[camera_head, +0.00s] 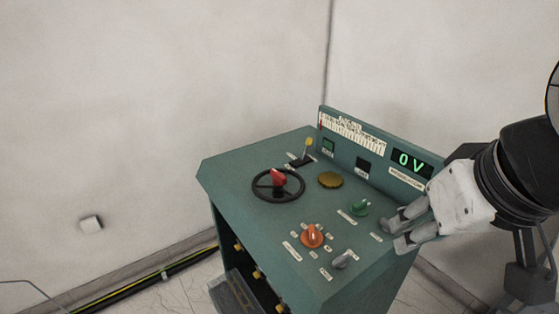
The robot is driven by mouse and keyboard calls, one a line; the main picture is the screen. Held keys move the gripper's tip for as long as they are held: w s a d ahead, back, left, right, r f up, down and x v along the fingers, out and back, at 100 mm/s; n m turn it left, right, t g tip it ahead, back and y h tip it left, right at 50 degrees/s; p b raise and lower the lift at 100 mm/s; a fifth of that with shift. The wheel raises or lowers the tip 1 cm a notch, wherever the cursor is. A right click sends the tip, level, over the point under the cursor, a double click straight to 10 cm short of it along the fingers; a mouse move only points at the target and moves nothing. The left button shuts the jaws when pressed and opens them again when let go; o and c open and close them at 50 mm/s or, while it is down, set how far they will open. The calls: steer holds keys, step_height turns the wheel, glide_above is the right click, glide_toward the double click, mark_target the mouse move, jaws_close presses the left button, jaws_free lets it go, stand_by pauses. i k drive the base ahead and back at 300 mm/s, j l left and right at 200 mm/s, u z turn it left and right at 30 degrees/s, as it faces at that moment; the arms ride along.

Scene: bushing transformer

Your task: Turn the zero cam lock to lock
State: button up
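The teal control console (235,175) stands in the middle of the camera_head view. Its sloping top carries an orange rotary knob (312,236), a small grey knob (341,260), a green knob (360,208) and a black handwheel (263,195) with a red knob (279,178) at its hub. The labels are too small to read, so I cannot tell which control is the zero cam lock. My gripper (393,235) is at the panel's right edge, to the right of the green and grey knobs. Its two fingers are apart, with nothing visible between them.
A yellow-tipped lever (308,146) and a brass disc (330,180) are farther back on the panel. The raised back panel has a display (411,163) reading 0 V. Cables (165,272) run along the left wall's foot. The air above the panel's left half is free.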

mark_target(384, 222)
steer(key=k+j+z, duration=0.4)
steer(key=k+j, duration=0.7)
steer(key=j, duration=0.15)
